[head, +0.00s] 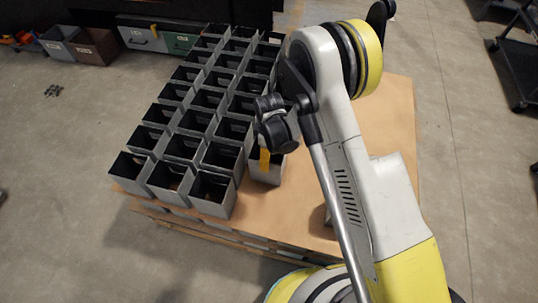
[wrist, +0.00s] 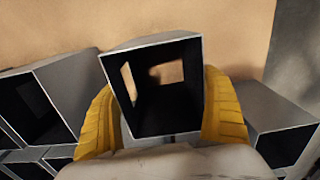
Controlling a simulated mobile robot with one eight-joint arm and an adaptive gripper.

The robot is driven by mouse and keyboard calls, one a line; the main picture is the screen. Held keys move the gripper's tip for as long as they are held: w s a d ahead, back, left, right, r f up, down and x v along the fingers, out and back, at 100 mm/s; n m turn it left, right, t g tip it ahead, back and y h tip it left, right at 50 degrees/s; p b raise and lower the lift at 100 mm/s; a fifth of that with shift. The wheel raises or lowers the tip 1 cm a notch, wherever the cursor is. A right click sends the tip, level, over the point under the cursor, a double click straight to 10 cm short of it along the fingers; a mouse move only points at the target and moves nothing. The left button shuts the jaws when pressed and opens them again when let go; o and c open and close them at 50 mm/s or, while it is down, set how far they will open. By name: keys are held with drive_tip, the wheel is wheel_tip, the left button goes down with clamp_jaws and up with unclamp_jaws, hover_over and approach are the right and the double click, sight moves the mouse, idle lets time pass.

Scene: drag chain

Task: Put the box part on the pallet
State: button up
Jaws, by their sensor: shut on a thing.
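The box part (head: 267,172) is a grey, open-topped box with a dark inside. In the wrist view the box part (wrist: 156,85) sits between the two yellow fingers of my gripper (wrist: 165,115), one on each side, slightly turned in the picture. In the head view my gripper (head: 265,158) points down at the box, mostly hidden behind my wrist. The pallet (head: 300,212) has a brown sheet on top and carries rows of similar boxes. The held box is over the sheet, right of the front rows; I cannot tell whether it touches.
Rows of grey boxes (head: 208,98) fill the pallet's left part. In the wrist view a neighbouring box (wrist: 45,100) is at left and another box (wrist: 285,135) at right. Bare sheet lies to the right, partly under my arm. Bins (head: 95,47) and a dark cart (head: 518,65) stand beyond.

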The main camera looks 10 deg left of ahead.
drive_tip(key=shift+f, duration=0.15)
drive_tip(key=o, duration=1.2)
wheel_tip(320, 180, up, 12)
drive_tip(key=p, duration=0.5)
drive_tip(key=s+d+r+m+t, duration=0.1)
drive_tip(key=d+r+m, duration=0.1)
drive_tip(key=d+r, duration=0.35)
drive_tip(key=d+r+m+t, duration=0.1)
drive_tip(key=d+r+m, duration=0.2)
drive_tip(key=r, duration=0.6)
drive_tip(key=s+d+r+m+t, duration=0.1)
drive_tip(key=d+r+m, duration=0.1)
drive_tip(key=d+r, duration=0.35)
drive_tip(key=s+d+r+m+t, duration=0.4)
drive_tip(key=s+d+r+m, duration=0.5)
drive_tip(key=s, duration=0.6)
drive_tip(key=d+r, duration=0.1)
drive_tip(key=d, duration=0.1)
drive_tip(key=shift+d+r, duration=0.35)
